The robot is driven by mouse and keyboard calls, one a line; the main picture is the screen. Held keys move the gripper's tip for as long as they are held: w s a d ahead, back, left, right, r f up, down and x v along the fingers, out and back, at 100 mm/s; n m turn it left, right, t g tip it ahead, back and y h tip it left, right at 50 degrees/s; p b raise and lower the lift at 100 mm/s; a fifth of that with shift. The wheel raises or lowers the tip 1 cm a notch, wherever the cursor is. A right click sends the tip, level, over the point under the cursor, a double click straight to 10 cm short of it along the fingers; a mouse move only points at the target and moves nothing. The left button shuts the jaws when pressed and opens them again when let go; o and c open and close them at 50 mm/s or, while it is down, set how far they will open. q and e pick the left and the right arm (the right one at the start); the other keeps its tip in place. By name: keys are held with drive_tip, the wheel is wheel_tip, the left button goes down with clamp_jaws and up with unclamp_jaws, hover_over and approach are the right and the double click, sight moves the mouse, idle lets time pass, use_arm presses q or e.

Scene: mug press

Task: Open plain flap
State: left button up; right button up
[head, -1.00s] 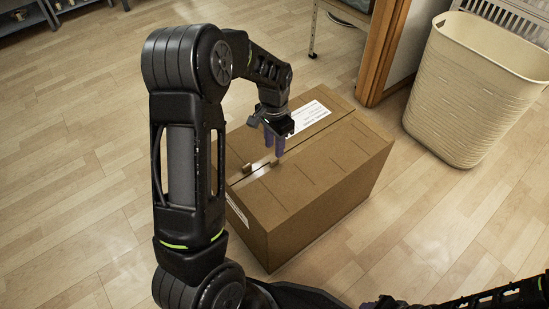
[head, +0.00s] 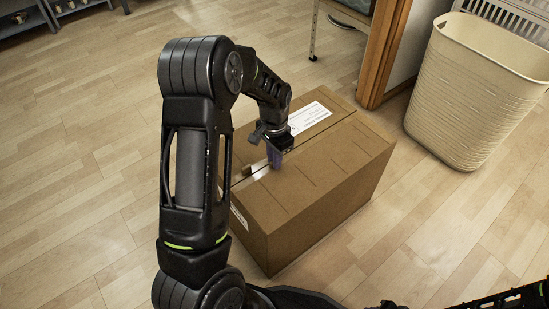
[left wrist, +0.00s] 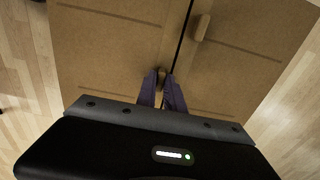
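A closed brown cardboard box (head: 320,190) stands on the floor, its two top flaps meeting at a seam. The far flap bears a white label (head: 310,116); the near plain flap (head: 325,165) has none. In the left wrist view, the plain flap (left wrist: 105,45) lies left of the dark seam and has a small tab (left wrist: 162,77) by it. My left gripper (head: 274,158) points down at the seam, its purple fingers (left wrist: 161,76) close together around that tab. Another tab (left wrist: 201,27) sits on the other flap. My right gripper (head: 385,303) is barely visible at the bottom edge.
A cream basket (head: 475,95) stands at the right, near a wooden door frame (head: 383,50). A metal table leg (head: 314,30) is behind the box. Shelving (head: 30,18) is at the far left.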

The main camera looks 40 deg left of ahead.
use_arm(q)
clamp_jaws()
drive_tip(key=shift+r, duration=0.1)
idle(1.0)
